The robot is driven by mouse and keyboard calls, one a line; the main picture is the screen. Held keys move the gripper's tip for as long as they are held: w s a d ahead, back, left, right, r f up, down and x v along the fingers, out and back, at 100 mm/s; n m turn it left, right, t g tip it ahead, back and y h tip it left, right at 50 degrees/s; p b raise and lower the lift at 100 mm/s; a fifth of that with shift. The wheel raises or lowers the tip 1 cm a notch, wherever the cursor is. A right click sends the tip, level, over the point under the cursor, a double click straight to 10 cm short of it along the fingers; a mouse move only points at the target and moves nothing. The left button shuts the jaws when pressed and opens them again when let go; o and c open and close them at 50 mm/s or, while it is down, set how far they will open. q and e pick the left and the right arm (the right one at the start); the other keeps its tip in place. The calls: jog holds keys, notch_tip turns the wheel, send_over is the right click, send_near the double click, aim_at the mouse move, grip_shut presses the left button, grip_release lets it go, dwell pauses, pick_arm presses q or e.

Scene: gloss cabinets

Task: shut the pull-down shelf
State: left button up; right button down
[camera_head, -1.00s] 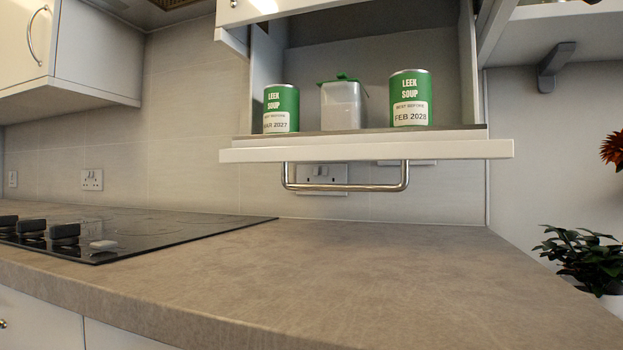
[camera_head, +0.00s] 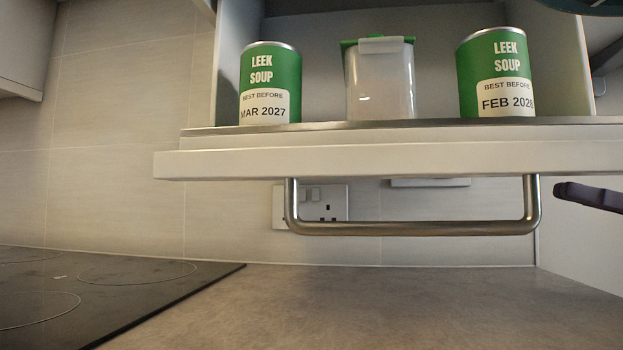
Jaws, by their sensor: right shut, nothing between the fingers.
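The pull-down shelf (camera_head: 400,160) hangs lowered out of its wall cabinet, above the worktop. A metal bar handle (camera_head: 410,229) hangs below its white front edge. On the shelf stand a green leek soup can (camera_head: 270,82) marked MAR 2027, a clear container with a green lid (camera_head: 380,85), and another leek soup can (camera_head: 495,72) marked FEB 2028. My right gripper (camera_head: 566,191) shows at the right edge as a dark shut tip. It is empty, right of the handle and apart from it in the picture. My left gripper is not in view.
The grey-brown worktop (camera_head: 400,310) below is clear. A black hob (camera_head: 90,285) lies in it at the left. A wall socket (camera_head: 325,205) sits behind the handle. Another cabinet (camera_head: 25,45) is at the upper left.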

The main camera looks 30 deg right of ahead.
aim_at(566, 137)
jog(key=p+x, duration=0.1)
jog(key=x, duration=0.8)
jog(key=shift+a, duration=0.25)
